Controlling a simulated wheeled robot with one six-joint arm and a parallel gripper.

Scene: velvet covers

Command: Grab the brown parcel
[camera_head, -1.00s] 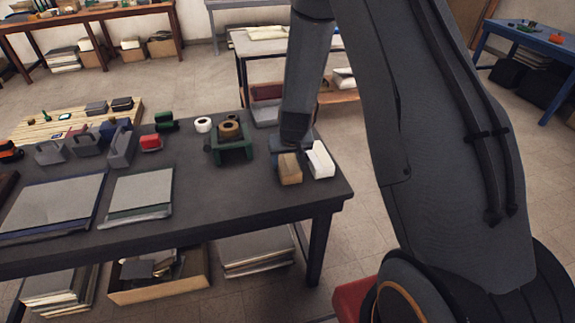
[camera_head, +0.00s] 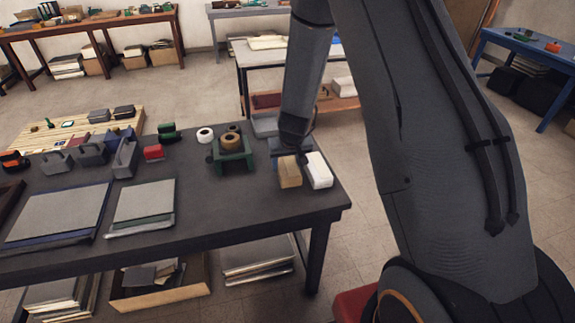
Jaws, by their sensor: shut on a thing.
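The brown parcel (camera_head: 289,173) is a small tan box near the right end of the dark table (camera_head: 190,210). My gripper (camera_head: 290,155) is at the parcel's far upper end and shut on it. The fingers are mostly hidden behind the parcel and the arm's end. I cannot clearly see a gap between the parcel and the table.
A white box (camera_head: 318,171) stands close to the parcel's right. A green tape holder (camera_head: 232,160) with brown tape is to the left. Grey flat panels (camera_head: 145,200) lie further left. Bare tabletop lies in front of the parcel.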

